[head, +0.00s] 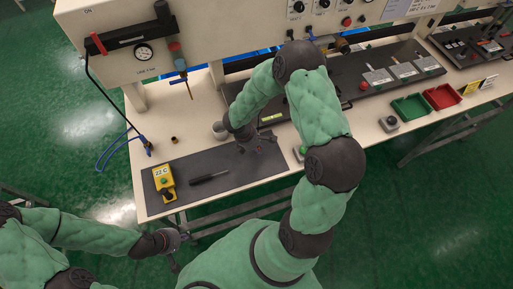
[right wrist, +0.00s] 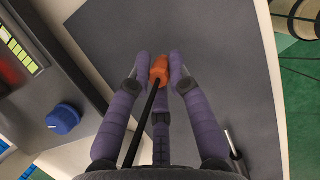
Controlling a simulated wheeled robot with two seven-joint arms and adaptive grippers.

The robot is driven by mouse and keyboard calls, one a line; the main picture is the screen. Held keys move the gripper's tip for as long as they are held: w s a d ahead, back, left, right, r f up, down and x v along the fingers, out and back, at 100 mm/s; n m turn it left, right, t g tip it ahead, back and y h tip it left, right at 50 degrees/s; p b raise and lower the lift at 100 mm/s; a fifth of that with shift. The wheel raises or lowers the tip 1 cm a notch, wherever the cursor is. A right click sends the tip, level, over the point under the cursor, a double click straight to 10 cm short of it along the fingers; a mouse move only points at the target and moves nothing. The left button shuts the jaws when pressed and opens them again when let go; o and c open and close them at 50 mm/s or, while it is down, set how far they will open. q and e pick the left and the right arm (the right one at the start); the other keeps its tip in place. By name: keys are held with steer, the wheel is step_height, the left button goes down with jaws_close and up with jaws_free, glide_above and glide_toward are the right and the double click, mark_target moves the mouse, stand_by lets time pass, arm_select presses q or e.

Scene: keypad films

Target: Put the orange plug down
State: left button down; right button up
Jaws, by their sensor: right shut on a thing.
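In the right wrist view, the orange plug (right wrist: 159,68) is between the fingertips of my right gripper (right wrist: 160,72), which is shut on it. A black cable runs from the plug back toward the wrist. Below the plug is a plain dark grey mat (right wrist: 215,50); the gap between them is hard to judge. In the head view my right gripper (head: 258,143) is over the back right part of the mat (head: 235,165), and the plug is too small to make out. My left gripper (head: 178,246) is off the table's front edge, away from the plug; its fingers are unclear.
A yellow box reading 22 C (head: 164,182) and a black tool (head: 209,178) lie on the mat. A grey cup (head: 219,131) stands behind it. A panel with a blue knob (right wrist: 62,118) is beside my right gripper. Green (head: 410,107) and red (head: 442,96) bins are further right.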

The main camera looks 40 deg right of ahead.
steer(key=shift+f+b, duration=0.35)
steer(key=shift+f, duration=0.05)
steer(key=shift+f, duration=0.15)
steer(key=o, duration=0.9)
steer(key=shift+r+p, duration=0.5)
steer(key=shift+r, duration=0.15)
steer(key=p+v, duration=0.1)
steer(key=v, duration=1)
steer(key=shift+w+a+r+p, duration=0.15)
steer(key=shift+r+p, duration=0.15)
steer(key=shift+r, duration=0.05)
